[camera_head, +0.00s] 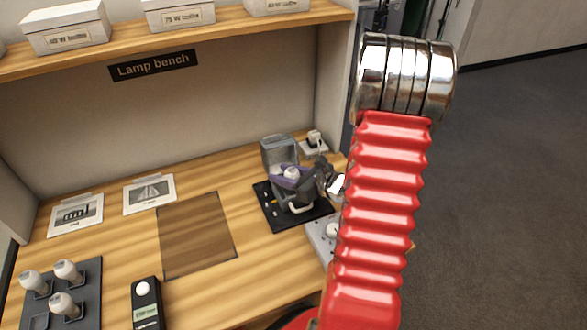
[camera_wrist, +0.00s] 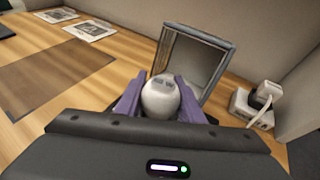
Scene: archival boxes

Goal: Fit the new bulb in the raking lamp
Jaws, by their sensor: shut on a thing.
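My gripper (camera_head: 292,177) has purple fingers and is shut on a round white bulb (camera_wrist: 160,97). The bulb also shows between the fingers in the head view (camera_head: 291,172). The raking lamp (camera_head: 279,150) shows as a grey, box-like head standing on a dark mat (camera_head: 267,208) at the right of the bench. In the wrist view the lamp head (camera_wrist: 197,58) opens towards me, just behind the bulb. The bulb overlaps its lower edge. The bulb's base and the lamp's socket are hidden, so I cannot tell whether they touch.
A dark tray (camera_head: 91,283) with several white bulbs is at the lower left. A black device (camera_head: 146,290) stands beside it. A white plug (camera_head: 314,138) sits in a socket block behind the lamp. A grey box (camera_head: 322,232) lies in front. A brown panel (camera_head: 197,235) is bare.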

